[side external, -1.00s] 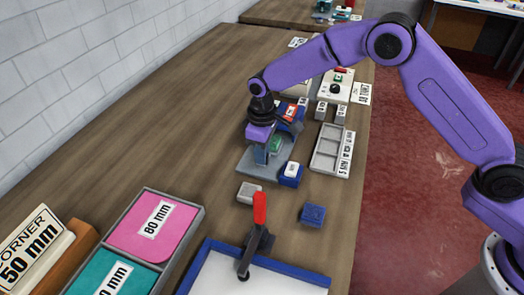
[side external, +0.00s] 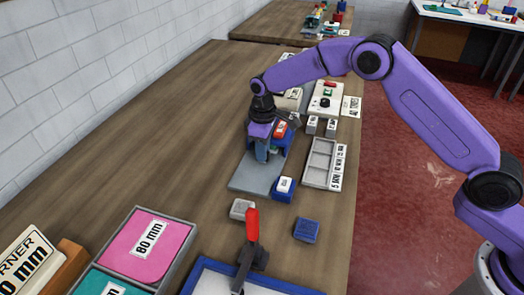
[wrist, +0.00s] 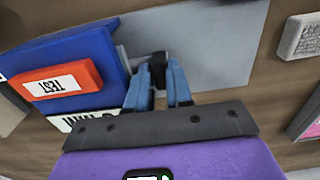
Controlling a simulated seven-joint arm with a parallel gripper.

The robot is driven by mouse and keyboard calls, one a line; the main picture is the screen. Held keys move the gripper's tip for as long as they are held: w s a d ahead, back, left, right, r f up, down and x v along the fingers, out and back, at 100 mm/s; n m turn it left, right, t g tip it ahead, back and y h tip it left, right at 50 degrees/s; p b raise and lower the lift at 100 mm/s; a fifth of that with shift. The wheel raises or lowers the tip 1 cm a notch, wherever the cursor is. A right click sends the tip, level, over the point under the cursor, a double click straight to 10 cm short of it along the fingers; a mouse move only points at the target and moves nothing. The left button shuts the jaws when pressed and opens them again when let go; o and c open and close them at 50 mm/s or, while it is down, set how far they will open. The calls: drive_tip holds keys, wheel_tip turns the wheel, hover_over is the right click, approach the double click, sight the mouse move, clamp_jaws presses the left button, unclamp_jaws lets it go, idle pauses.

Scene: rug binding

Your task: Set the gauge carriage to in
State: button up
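The gauge has a flat grey plate (side external: 253,176) with a blue housing (side external: 280,141) bearing a red TEST button (side external: 281,129). In the wrist view the plate (wrist: 215,50) lies under my fingers. The housing (wrist: 85,50) and its red TEST button (wrist: 58,82) are at the left. My gripper (side external: 262,158) is low over the plate, beside the housing. In the wrist view its blue fingers (wrist: 158,80) stand apart, with a small dark piece (wrist: 159,60) at their tips. I cannot tell whether they grip it, or whether it is the carriage.
A blue block with a white top (side external: 284,187) stands at the plate's near right corner. A grey divided tray (side external: 320,163) is to the right. A grey block (side external: 241,209), a blue block (side external: 307,229) and a red-handled clamp (side external: 252,228) are nearer. Bare table lies left of the plate.

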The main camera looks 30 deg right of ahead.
drive_tip(key=o, duration=0.3)
drive_tip(key=shift+w+d, duration=0.2)
drive_tip(key=shift+d, duration=0.1)
drive_tip(key=s+a, duration=0.6)
drive_tip(key=shift+a, duration=0.1)
wheel_tip(320, 180, up, 17)
drive_tip(key=s+d+r+n, duration=0.1)
drive_tip(key=s+d, duration=0.2)
drive_tip(key=s, duration=0.6)
drive_tip(key=s+d, duration=0.4)
drive_tip(key=s, duration=0.4)
drive_tip(key=shift+s+d+r+n, duration=0.2)
drive_tip(key=shift+s+r+n, duration=0.15)
drive_tip(key=shift+s+n, duration=0.05)
